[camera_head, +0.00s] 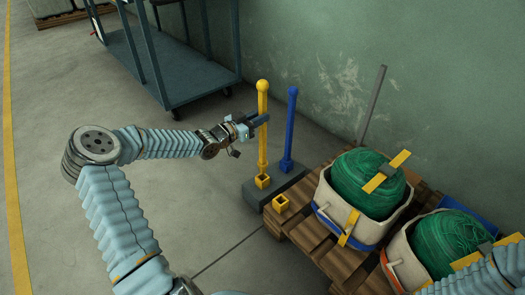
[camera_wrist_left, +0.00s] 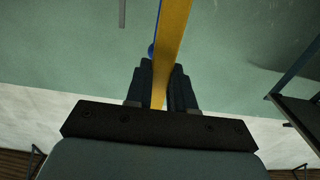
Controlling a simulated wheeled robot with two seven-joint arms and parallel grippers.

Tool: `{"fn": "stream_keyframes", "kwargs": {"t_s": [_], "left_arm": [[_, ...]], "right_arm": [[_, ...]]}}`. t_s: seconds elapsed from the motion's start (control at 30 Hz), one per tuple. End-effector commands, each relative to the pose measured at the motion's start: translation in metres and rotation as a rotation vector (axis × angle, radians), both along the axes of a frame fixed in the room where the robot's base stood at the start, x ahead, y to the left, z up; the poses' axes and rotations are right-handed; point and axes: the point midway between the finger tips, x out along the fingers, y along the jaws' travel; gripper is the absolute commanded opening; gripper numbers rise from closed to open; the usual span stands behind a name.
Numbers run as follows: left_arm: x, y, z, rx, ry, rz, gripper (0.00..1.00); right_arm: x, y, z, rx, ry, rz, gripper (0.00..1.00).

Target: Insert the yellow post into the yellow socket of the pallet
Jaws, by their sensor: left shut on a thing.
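The yellow post (camera_head: 262,145), upright with a ball top, stands over the grey base block (camera_head: 292,186). My left gripper (camera_head: 257,121) is shut on its upper part. In the left wrist view the yellow post (camera_wrist_left: 172,40) runs up between the fingers of the left gripper (camera_wrist_left: 161,85). The post's lower end is close to a yellow collar (camera_head: 263,182) on the block; I cannot tell whether it is inside. The yellow socket (camera_head: 281,204) is at the near left corner of the wooden pallet (camera_head: 308,238), open at the top and empty. My right gripper is out of view.
A blue post (camera_head: 289,135) stands upright on the block, close to the right of the yellow post. Two pale crates with green netting rolls (camera_head: 366,180) sit on the pallet. A grey post (camera_head: 373,105) rises behind, near the wall. A blue-grey cart (camera_head: 175,75) stands at the back left.

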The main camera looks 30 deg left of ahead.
Motion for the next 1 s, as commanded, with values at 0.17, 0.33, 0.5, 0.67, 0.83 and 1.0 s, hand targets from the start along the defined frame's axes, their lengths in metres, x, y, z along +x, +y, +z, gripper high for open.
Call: {"fn": "stream_keyframes", "kwargs": {"t_s": [0.17, 0.33, 0.5, 0.67, 0.83, 1.0], "left_arm": [[0.0, 0.0, 0.007, 0.0, -0.002, 0.0, 0.0], [0.0, 0.0, 0.006, 0.0, -0.002, 0.0, 0.0], [0.0, 0.0, 0.007, 0.0, -0.002, 0.0, 0.0], [0.0, 0.0, 0.011, 0.001, -0.003, 0.0, 0.0], [0.0, 0.0, 0.017, 0.001, -0.003, 0.0, 0.0], [0.0, 0.0, 0.023, 0.0, -0.002, 0.0, 0.0]], "right_arm": [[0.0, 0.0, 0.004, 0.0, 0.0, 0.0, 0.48], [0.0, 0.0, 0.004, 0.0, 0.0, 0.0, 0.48], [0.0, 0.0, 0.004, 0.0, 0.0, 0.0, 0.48], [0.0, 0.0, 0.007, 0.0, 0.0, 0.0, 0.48], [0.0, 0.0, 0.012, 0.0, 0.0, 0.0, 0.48], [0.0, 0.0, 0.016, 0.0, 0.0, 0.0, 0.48]]}}
